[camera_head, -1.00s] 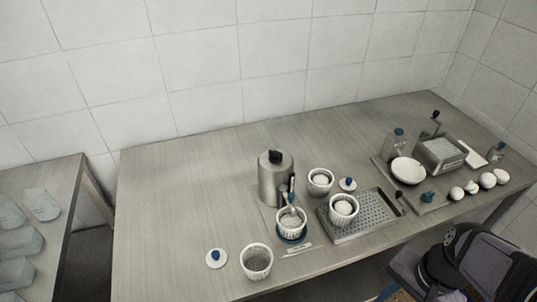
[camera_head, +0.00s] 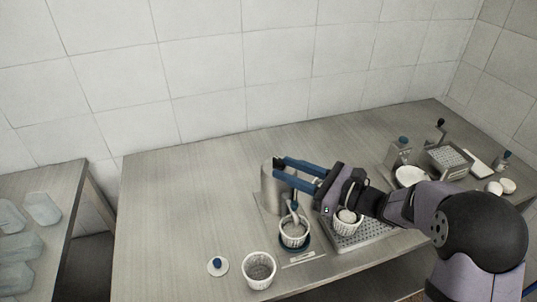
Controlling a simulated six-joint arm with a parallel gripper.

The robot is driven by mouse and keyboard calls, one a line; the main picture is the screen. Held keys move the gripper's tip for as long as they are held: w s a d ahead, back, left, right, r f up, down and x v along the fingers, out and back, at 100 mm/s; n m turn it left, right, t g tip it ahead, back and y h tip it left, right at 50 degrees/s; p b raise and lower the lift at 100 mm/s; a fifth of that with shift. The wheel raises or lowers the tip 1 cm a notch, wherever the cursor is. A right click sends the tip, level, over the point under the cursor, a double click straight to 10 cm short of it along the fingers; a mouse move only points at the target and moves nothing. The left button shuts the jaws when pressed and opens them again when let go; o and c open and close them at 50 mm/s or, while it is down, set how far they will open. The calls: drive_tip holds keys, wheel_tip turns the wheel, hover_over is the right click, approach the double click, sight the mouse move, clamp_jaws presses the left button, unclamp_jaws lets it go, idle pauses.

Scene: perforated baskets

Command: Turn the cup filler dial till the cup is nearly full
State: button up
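The cup filler is a grey metal cylinder (camera_head: 270,190) on the table. Its dark dial on top is hard to tell apart from my dark fingertips. A white ribbed cup (camera_head: 294,234) stands on a blue round base in front of the filler, under its spout (camera_head: 293,212). Pale contents show in the cup, but their exact level is unclear. My gripper (camera_head: 278,169) reaches in from the right at the filler's top. Its two blue fingers are apart, with a gap between them; I cannot tell whether they touch the dial.
An empty-looking ribbed cup (camera_head: 259,272) and a white lid with a blue knob (camera_head: 217,266) stand front left. A filled cup (camera_head: 347,217) stands on a perforated tray (camera_head: 372,233) below my arm. The table's left side is clear.

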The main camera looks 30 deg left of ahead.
sight(274, 157)
drive_tip(key=w, duration=0.1)
drive_tip(key=w+a+f+m+t, duration=0.1)
drive_tip(key=w+f+m+t, duration=0.1)
drive_tip(key=w, duration=0.1)
drive_tip(key=shift+a+f, duration=0.15)
drive_tip(key=shift+a, duration=0.85)
drive_tip(key=shift+p+x, duration=1.15)
drive_tip(key=shift+x, duration=1.85)
clamp_jaws()
